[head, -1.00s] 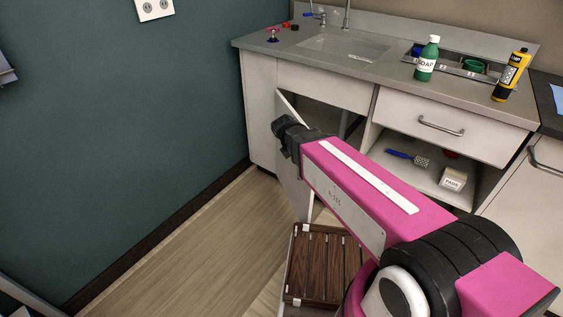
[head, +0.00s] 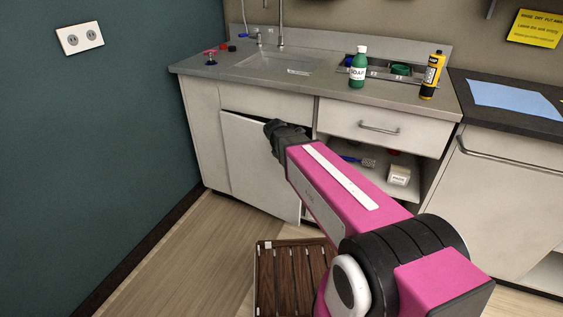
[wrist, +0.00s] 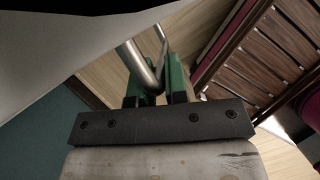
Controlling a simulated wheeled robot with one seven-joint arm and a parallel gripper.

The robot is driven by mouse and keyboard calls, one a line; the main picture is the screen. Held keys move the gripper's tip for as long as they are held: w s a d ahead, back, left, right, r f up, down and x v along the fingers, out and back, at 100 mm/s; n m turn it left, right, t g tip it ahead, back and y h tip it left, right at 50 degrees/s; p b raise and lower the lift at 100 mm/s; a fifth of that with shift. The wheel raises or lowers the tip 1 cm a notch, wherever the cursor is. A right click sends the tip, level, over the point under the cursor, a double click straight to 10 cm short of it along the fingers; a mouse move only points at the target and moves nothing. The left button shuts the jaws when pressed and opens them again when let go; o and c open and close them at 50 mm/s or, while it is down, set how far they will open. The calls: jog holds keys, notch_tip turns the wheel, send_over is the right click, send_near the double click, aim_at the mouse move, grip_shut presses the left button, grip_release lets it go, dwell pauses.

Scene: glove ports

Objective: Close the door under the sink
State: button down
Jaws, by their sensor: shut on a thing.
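The white door under the sink (head: 255,165) stands slightly ajar; a dark gap shows along its top, below the panel under the sink (head: 275,62). My gripper (head: 272,128) is at the door's upper right, with its fingertips hidden from the head view. In the wrist view my gripper (wrist: 155,88) has green fingers shut on a metal bar handle (wrist: 140,62). The pale door panel (wrist: 50,50) shows beside the handle in that view.
A slatted dark wood stool or crate (head: 290,278) stands on the floor below my arm. An open shelf (head: 390,170) holds a brush and a box, right of the door. The green wall (head: 90,130) is at the left. Bare floor (head: 190,255) lies before the door.

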jog(key=shift+s+d, duration=0.15)
jog(key=shift+d, duration=0.25)
jog(key=c, duration=1.2)
grip_release()
jog(key=shift+o, duration=0.2)
jog(key=shift+r, duration=0.1)
jog(key=v, duration=1)
jog(key=shift+r, duration=0.3)
jog(key=shift+a, duration=0.1)
